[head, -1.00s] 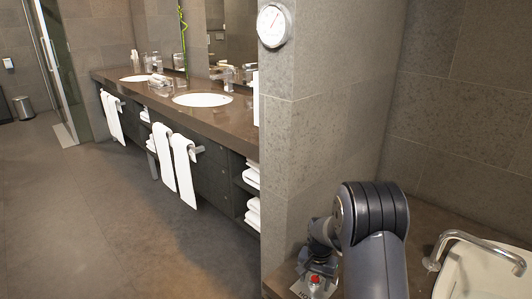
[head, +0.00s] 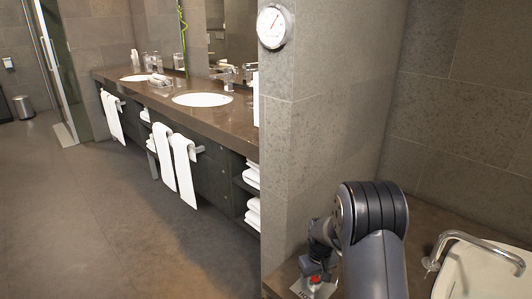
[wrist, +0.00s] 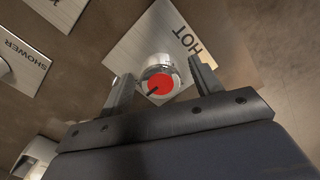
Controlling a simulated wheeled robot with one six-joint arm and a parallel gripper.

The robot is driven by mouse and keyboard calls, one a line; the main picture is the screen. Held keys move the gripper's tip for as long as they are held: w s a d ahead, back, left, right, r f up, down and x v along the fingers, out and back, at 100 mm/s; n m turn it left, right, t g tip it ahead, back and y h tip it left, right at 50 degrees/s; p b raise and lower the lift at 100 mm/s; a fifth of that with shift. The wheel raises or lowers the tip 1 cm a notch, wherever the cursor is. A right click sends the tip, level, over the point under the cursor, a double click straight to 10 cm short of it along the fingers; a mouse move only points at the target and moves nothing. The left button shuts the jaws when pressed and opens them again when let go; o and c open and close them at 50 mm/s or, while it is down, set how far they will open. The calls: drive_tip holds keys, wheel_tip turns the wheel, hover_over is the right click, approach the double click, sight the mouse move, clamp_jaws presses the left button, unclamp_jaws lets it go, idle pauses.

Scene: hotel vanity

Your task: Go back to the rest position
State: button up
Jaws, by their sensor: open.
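The hot tap knob (wrist: 158,82) has a red top with a dark pointer mark and a silver body. It stands on a square metal plate (wrist: 150,32) marked HOT. In the head view the red knob (head: 315,280) shows at the bottom, left of my arm. My gripper (wrist: 160,70) is open and empty. In the wrist view its two fingers flank the knob with a gap on each side. In the head view my gripper (head: 318,258) is just above the knob, partly hidden by my arm.
In the wrist view a plate marked SHOWER (wrist: 22,62) lies left of the knob. A basin (head: 490,275) with a curved faucet (head: 470,240) is at right. A wall corner (head: 290,150) with a round dial (head: 273,25) stands behind the knob. Open floor (head: 90,220) lies left.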

drive_tip(key=n, duration=0.3)
drive_tip(key=shift+r+p, duration=0.3)
drive_tip(key=shift+r, duration=1)
drive_tip(key=shift+s, duration=0.1)
